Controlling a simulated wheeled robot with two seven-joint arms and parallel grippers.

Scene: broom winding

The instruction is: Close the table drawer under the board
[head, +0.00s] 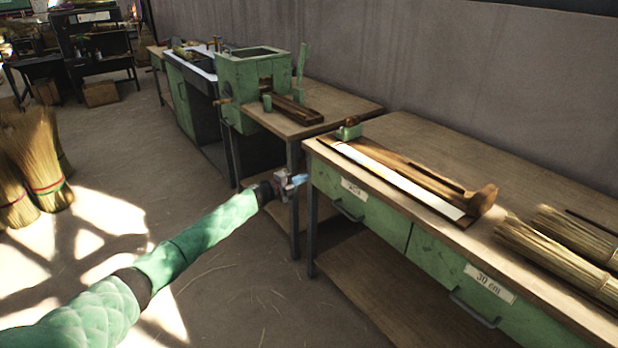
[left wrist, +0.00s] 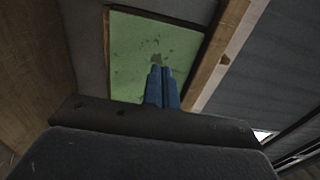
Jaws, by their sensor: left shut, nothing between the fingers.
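The table drawer (head: 378,220) under the board has a green front, a white label and a dark bar handle. Its front looks close to flush with the table; I cannot tell whether a small gap is left. The wooden board (head: 410,180) with a white strip lies on the tabletop above it. My left gripper (head: 301,179) is shut and empty, near the drawer's left end; contact cannot be judged. In the left wrist view its blue fingertips (left wrist: 161,72) point at a green panel (left wrist: 140,45) edged with wood. My right gripper is not in view.
A second drawer (head: 470,285), labelled 30 cm, is to the right. Straw bundles (head: 560,250) lie on the tabletop (head: 440,140). A green machine (head: 255,80) stands on a bench behind. Brooms (head: 35,160) stand at the left. The floor (head: 220,280) before the table is clear.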

